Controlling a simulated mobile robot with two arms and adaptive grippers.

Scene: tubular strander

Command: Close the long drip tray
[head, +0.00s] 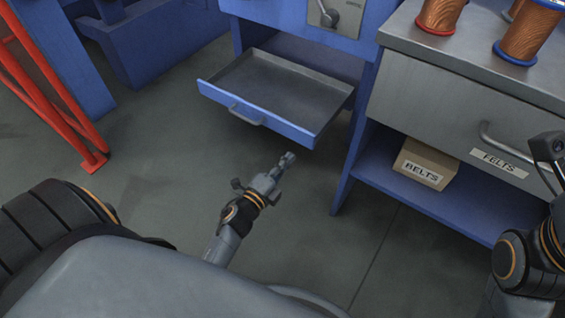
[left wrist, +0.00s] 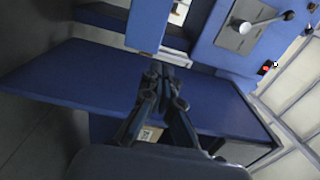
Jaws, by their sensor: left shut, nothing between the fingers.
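The long drip tray (head: 285,88) is a shallow grey tray with a blue front (head: 262,115) and a grey bar handle (head: 246,115). It stands pulled out from the blue machine, and its inside looks empty. My left gripper (head: 287,160) is shut and empty, in front of the tray and below its right front corner in the head view, apart from it. Its closed fingers (left wrist: 167,75) also show in the left wrist view, near a blue upright panel that may be the tray front. My right arm shows at the right edge, but its fingers are out of view.
Right of the tray stands a grey-topped bench with copper spools (head: 441,14) and a FELTS drawer (head: 480,100). A BELTS box (head: 425,166) lies on its blue lower shelf (head: 385,180). A red frame (head: 55,85) stands at left. The floor before the tray is clear.

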